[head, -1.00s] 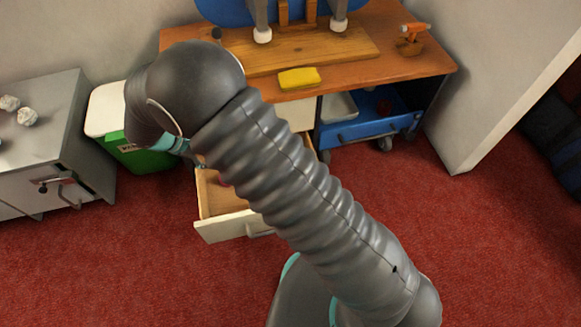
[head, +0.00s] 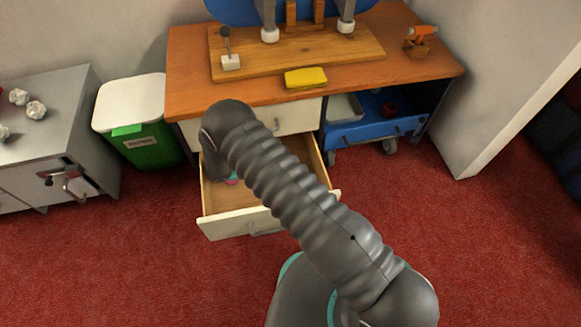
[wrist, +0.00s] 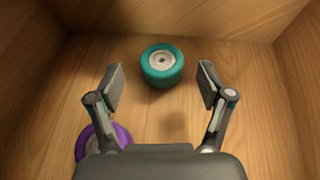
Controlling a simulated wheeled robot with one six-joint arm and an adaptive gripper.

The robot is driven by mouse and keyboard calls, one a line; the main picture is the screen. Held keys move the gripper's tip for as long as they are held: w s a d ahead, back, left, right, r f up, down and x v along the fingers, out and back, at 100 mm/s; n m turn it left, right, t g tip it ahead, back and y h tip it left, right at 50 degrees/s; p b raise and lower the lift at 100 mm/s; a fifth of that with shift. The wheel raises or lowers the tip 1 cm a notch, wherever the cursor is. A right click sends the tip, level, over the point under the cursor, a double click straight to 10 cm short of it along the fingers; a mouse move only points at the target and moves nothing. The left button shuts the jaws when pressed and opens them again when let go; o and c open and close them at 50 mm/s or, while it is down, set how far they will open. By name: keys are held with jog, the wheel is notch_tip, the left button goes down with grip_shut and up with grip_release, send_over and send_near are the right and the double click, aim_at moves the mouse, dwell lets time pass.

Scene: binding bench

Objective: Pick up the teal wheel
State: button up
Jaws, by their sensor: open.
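The teal wheel (wrist: 162,65) lies flat on the floor of the open drawer, its pale hub facing up, in the upper middle of the wrist view. My gripper (wrist: 161,82) is open and empty above the drawer floor. The wheel shows between and a little beyond its two fingertips, apart from both. A purple wheel (wrist: 93,143) lies at the lower left, partly hidden by the left finger and the gripper body. In the head view my arm covers most of the drawer's inside, and the teal wheel cannot be made out clearly there.
The wooden drawer (head: 238,224) is pulled out under the bench (head: 190,75); its walls stand close around the gripper. A yellow block (head: 305,78) lies on the bench. A green bin (head: 150,146) with a white lid and a grey cabinet (head: 40,120) stand left, a blue cart (head: 375,128) right.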

jog(key=shift+x, duration=3.85)
jog(key=shift+s+f, duration=0.1)
jog(key=shift+f, duration=0.05)
jog(key=c, duration=1.2)
